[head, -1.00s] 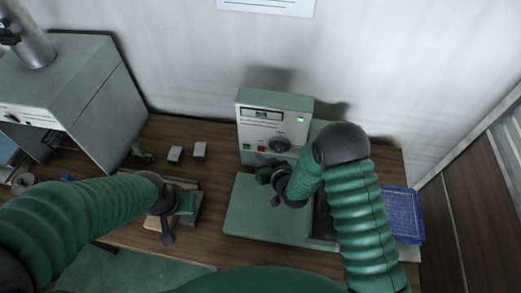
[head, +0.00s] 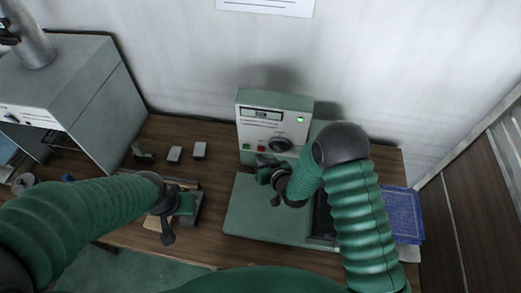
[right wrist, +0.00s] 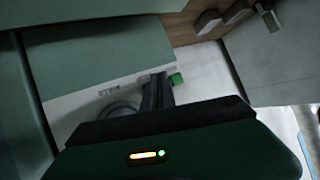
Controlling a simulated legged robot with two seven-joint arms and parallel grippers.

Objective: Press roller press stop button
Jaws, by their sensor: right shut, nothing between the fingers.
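The roller press control box (head: 275,104) stands at the back of the desk with a display, a dial (head: 279,145) and a lit green lamp (head: 300,119). A red button (head: 261,148) and a green button (head: 246,146) sit low on its face. My right gripper (head: 262,161) is shut and empty, just below the red button. In the right wrist view, its dark fingers (right wrist: 155,92) point at the panel beside the green button (right wrist: 176,79); the red button is hidden there, and contact cannot be told. My left gripper (head: 168,236) hangs at the left; its jaw state is unclear.
The press's flat green bed (head: 246,215) lies in front of the box. A grey-green machine (head: 85,95) stands at the left. Small grey blocks (head: 199,150) lie between them. A blue mat (head: 406,212) lies at the right.

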